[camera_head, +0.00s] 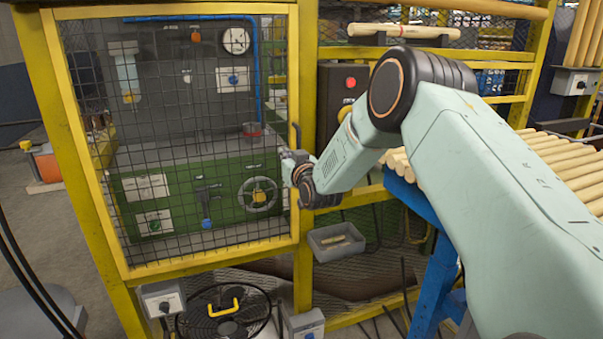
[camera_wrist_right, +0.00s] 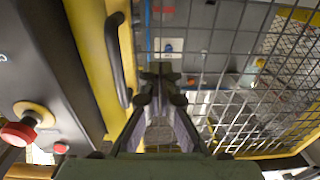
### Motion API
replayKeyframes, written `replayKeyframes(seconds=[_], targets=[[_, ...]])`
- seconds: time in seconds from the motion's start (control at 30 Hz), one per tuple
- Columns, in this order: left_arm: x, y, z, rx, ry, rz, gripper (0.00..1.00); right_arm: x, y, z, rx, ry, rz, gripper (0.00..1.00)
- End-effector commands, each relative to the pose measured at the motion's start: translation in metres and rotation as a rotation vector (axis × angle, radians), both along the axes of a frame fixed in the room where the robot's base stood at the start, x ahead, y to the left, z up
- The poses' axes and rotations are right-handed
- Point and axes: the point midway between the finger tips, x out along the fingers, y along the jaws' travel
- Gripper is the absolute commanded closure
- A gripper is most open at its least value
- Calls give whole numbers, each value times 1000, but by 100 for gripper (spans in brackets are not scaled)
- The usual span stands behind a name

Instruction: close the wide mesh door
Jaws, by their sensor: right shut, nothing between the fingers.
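The wide mesh door (camera_head: 182,275) has a yellow frame and dark wire mesh, and fills the left half of the head view. Its mesh also fills much of the right wrist view (camera_wrist_right: 230,40). Its right edge lies alongside the yellow post (camera_head: 306,90); I cannot tell whether a small gap is left. A black handle (camera_head: 297,136) is on that edge, and it shows left of my fingers in the wrist view (camera_wrist_right: 120,58). My right gripper (camera_head: 287,158) is shut and empty, in front of the mesh beside the handle; contact cannot be told. My left gripper is out of view.
A green machine (camera_head: 175,210) stands behind the mesh. A dark control box with a red button (camera_head: 350,84) is right of the post. A grey bin (camera_head: 336,242) and a fan (camera_head: 222,312) are low down. Wooden rods (camera_head: 560,155) lie on a blue stand at right.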

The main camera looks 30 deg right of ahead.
Motion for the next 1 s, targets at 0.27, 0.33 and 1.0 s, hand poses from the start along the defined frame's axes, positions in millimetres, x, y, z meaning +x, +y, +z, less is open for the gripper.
replayKeyframes(seconds=[0.27, 0.33, 1.0], targets=[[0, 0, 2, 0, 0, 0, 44, -30, 7, 0, 3, 4, 0, 100], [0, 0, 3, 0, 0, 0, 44, -40, 9, 0, 4, 2, 0, 100], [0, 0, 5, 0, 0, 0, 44, -97, 23, -1, 0, 1, 0, 100]])
